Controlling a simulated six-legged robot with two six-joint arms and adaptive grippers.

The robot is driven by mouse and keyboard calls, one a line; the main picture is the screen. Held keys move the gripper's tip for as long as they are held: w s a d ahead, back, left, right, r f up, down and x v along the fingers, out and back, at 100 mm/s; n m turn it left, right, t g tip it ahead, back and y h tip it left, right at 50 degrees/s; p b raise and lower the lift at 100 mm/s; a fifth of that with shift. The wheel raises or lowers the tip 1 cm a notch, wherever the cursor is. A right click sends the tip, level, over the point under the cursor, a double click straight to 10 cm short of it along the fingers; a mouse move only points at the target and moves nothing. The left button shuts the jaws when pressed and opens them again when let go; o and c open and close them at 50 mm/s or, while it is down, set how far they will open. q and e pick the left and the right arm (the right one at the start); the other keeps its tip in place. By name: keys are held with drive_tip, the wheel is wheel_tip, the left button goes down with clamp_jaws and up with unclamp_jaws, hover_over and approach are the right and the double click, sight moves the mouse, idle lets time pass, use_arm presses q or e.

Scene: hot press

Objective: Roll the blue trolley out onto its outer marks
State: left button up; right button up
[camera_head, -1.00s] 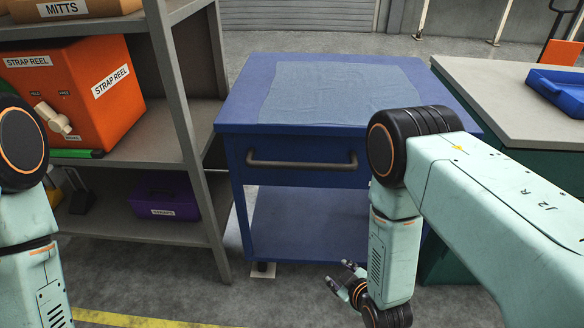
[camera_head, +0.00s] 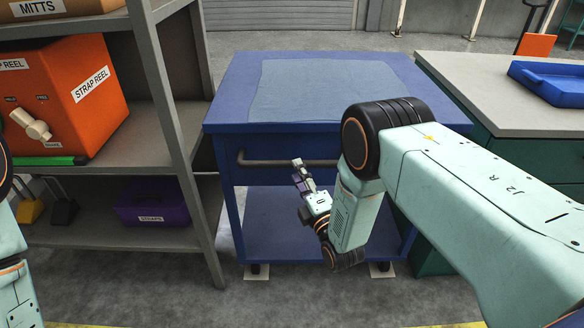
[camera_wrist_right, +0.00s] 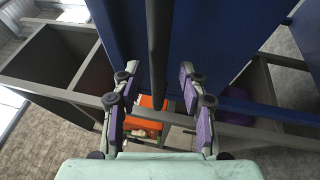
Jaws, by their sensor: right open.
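The blue trolley (camera_head: 228,190) stands between the grey shelf and the green bench, with a pale blue sheet (camera_head: 335,92) on its top. Its dark bar handle (camera_head: 262,162) runs across the front. Pale square marks (camera_head: 257,272) lie at its front wheels, one also at the right (camera_head: 381,270). My right gripper (camera_head: 301,176) is open at the handle, near its middle. In the right wrist view the handle (camera_wrist_right: 159,45) runs lengthwise between the spread fingers (camera_wrist_right: 159,78), with clear space on both sides. My left gripper is out of view.
The grey shelf (camera_head: 160,105) stands close on the left, holding an orange strap reel box (camera_head: 68,100) and a purple bin (camera_head: 152,204). The bench (camera_head: 490,90) with a blue tray (camera_head: 550,85) is close on the right. Floor in front is clear; yellow lines show at the bottom.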

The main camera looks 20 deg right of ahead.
drive_tip(key=x, duration=0.3)
drive_tip(key=shift+r+b, duration=0.1)
drive_tip(key=shift+b, duration=0.3)
drive_tip(key=shift+w, duration=0.4)
drive_tip(key=shift+s+r, duration=0.1)
drive_tip(key=shift+c, duration=1.3)
clamp_jaws()
